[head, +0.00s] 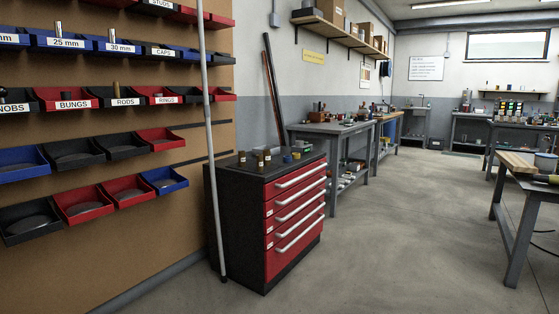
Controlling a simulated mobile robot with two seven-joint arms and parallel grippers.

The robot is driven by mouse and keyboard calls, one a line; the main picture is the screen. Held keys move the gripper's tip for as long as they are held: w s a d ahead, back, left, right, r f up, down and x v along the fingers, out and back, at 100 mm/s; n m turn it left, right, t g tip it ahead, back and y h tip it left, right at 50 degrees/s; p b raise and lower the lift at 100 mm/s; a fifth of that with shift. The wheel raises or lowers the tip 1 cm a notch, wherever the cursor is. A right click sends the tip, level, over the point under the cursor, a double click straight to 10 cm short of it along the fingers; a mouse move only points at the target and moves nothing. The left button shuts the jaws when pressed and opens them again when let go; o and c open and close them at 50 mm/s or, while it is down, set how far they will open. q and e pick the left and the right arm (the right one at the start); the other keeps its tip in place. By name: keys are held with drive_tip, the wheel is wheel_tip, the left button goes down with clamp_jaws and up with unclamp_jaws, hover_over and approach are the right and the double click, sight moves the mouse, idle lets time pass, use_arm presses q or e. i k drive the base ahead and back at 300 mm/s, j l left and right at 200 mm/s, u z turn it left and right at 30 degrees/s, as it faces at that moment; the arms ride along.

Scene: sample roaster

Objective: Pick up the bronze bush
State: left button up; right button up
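I cannot make out for certain which thing is the bronze bush. Small brown pieces with pale bands (260,161) stand on top of the red and black drawer cabinet (295,205), beside a blue and yellowish piece (287,157). A brownish upright piece (116,89) shows in the wall bin labelled RODS (126,102). Upright metal pieces show in the blue bins labelled 25 mm (66,43) and 30 mm (121,48). These are too small to tell apart. Neither of my grippers is in view.
A thin grey pole (208,130) stands between the wall bins and the cabinet. Grey workbenches (330,128) line the wall beyond. Another table (530,186) stands at the right edge. The concrete floor (400,230) in the middle is clear.

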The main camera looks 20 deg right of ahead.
sight(242, 155)
drive_tip(key=z, duration=0.3)
drive_tip(key=i+l+u, duration=0.2)
drive_tip(key=i+l, duration=0.15)
drive_tip(key=l, duration=0.15)
drive_tip(key=i+l+u, duration=0.2)
drive_tip(key=i+l, duration=0.15)
drive_tip(key=l, duration=0.25)
drive_tip(key=i+l+u, duration=0.2)
drive_tip(key=l, duration=0.4)
drive_tip(key=i+l+u, duration=0.2)
drive_tip(key=l, duration=0.5)
drive_tip(key=i+l+u, duration=0.2)
drive_tip(key=l, duration=0.5)
drive_tip(key=i+l+u, duration=0.2)
drive_tip(key=l, duration=0.5)
drive_tip(key=i+l+u, duration=0.2)
drive_tip(key=l, duration=0.55)
drive_tip(key=l+u, duration=0.2)
drive_tip(key=l, duration=0.5)
drive_tip(key=u, duration=1.2)
drive_tip(key=k+j, duration=0.05)
